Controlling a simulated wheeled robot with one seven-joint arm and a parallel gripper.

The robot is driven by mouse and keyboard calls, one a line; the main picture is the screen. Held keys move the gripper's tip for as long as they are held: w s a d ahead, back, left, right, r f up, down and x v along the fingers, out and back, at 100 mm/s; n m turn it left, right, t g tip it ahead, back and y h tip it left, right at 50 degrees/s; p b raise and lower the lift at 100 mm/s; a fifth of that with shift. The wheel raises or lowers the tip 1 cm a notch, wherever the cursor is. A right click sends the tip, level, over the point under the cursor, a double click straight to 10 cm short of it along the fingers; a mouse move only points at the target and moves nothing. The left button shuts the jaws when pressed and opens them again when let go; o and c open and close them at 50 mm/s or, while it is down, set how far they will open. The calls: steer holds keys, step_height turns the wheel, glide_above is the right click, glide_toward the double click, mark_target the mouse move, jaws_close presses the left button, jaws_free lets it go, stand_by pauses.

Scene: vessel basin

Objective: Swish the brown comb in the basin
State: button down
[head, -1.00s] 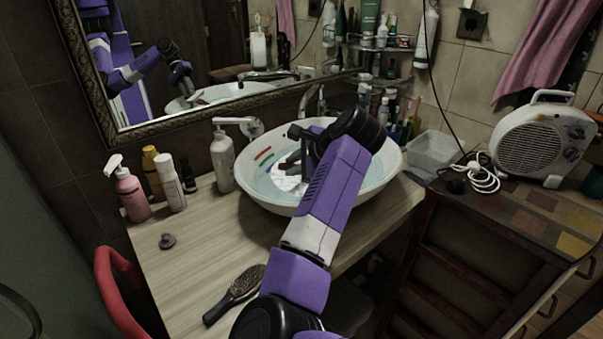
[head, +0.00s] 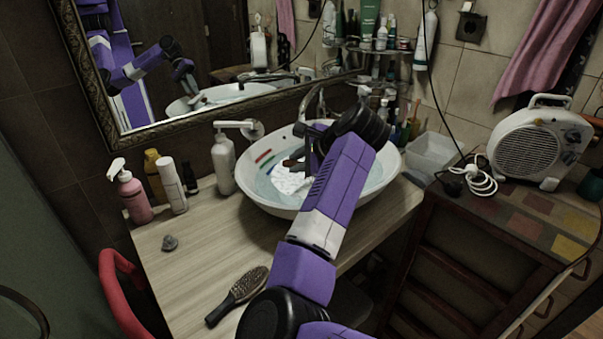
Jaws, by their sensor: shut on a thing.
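The white basin (head: 262,202) stands on the wooden counter and holds water. My gripper (head: 302,160) is inside the basin's outline, low over the water, and partly hidden by my own wrist. It is shut on the brown comb (head: 291,163), of which only a small brown part shows at the left of the fingers. I cannot tell how deep the comb sits in the water. A white patterned thing (head: 288,182) lies in the basin just below the comb.
A red strip (head: 263,155) and a green strip (head: 266,164) lie at the basin's left inside. A soap dispenser (head: 223,160) stands close left of it, a faucet (head: 313,100) behind. A hairbrush (head: 238,295) and a grey stopper (head: 169,242) lie on the counter.

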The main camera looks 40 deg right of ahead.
step_height(320, 180, up, 10)
steer(key=p, duration=0.8)
steer(key=shift+r, duration=0.2)
stand_by(0.9)
step_height(320, 180, up, 3)
steer(key=p, duration=0.3)
steer(key=shift+s, duration=0.1)
stand_by(0.5)
